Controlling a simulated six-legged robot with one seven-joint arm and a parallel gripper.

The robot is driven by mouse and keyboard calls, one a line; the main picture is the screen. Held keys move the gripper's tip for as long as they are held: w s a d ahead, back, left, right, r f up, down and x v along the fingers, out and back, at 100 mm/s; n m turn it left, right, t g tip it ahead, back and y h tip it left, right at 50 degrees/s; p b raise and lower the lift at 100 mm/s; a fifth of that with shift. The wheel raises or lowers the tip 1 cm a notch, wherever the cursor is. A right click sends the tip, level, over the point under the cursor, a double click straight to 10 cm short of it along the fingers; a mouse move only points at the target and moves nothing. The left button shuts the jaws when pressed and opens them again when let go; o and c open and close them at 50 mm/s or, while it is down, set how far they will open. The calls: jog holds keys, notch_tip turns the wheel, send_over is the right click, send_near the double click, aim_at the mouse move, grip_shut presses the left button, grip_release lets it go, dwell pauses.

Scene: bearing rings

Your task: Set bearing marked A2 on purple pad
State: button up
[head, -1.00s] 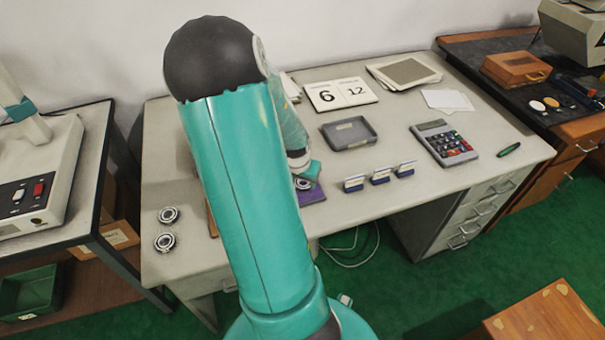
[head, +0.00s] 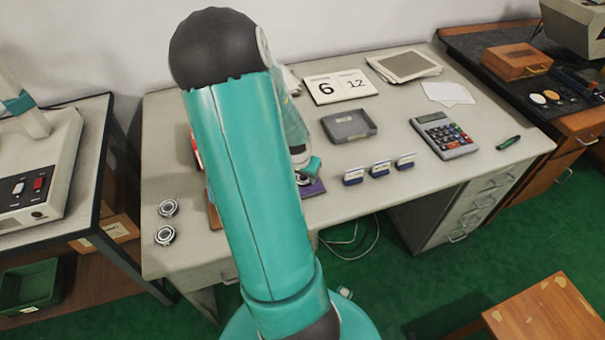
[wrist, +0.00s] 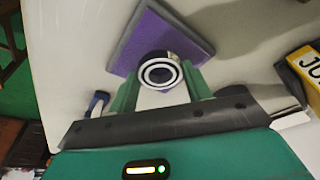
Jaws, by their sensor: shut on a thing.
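My gripper (wrist: 161,92) is shut on a bearing ring (wrist: 161,73), a silver ring with a dark band, held between its green fingertips. No mark on this ring can be read. The purple pad (wrist: 143,38) lies directly behind the ring in the wrist view; whether the ring touches it I cannot tell. In the head view, my gripper (head: 309,167) is low over the purple pad (head: 315,188), which my arm partly hides. Two more bearing rings, an upper one (head: 168,208) and a lower one (head: 165,235), lie on the desk at the left.
Several blue-and-white card stands, one of them nearest (head: 353,177), stand right of the pad. A grey tray (head: 349,126), a calendar (head: 340,87) and a calculator (head: 444,135) lie farther off. My arm hides the desk's middle left.

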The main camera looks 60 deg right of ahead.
jog(key=shift+f, duration=0.15)
jog(key=o, duration=1.1)
jog(key=shift+o, duration=0.2)
jog(key=v, duration=1.3)
jog(key=shift+r, duration=0.4)
